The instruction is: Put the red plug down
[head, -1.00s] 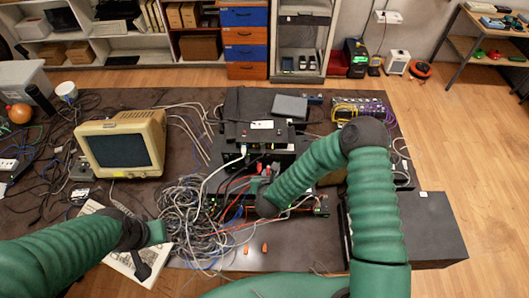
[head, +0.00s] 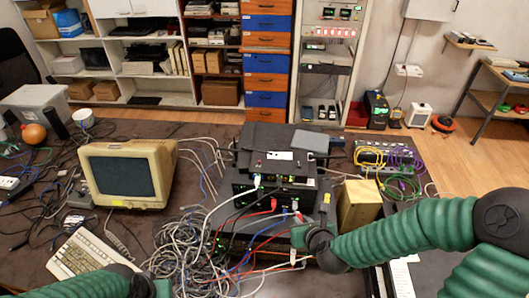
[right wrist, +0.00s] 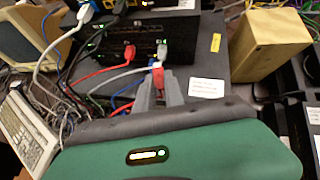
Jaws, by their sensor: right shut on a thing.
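The red plug (right wrist: 158,72) is between the grey fingers of my right gripper (right wrist: 158,88), which is shut on it in the right wrist view. The plug is close to the front of a black network device (right wrist: 165,40); I cannot tell whether it touches a port. In the head view my right gripper (head: 301,224) is in front of the device stack (head: 265,205), and the plug there is tiny. Another red plug (right wrist: 130,52) sits in the device's front. My left gripper's body (head: 158,289) is at the bottom edge; its fingers are hidden.
Tangled cables (head: 190,250) lie left of the stack. A beige monitor (head: 128,175) and keyboard (head: 85,252) are further left. A yellowish box (head: 357,204) stands right of the stack. A white label (right wrist: 206,88) lies on a dark surface beside my right gripper.

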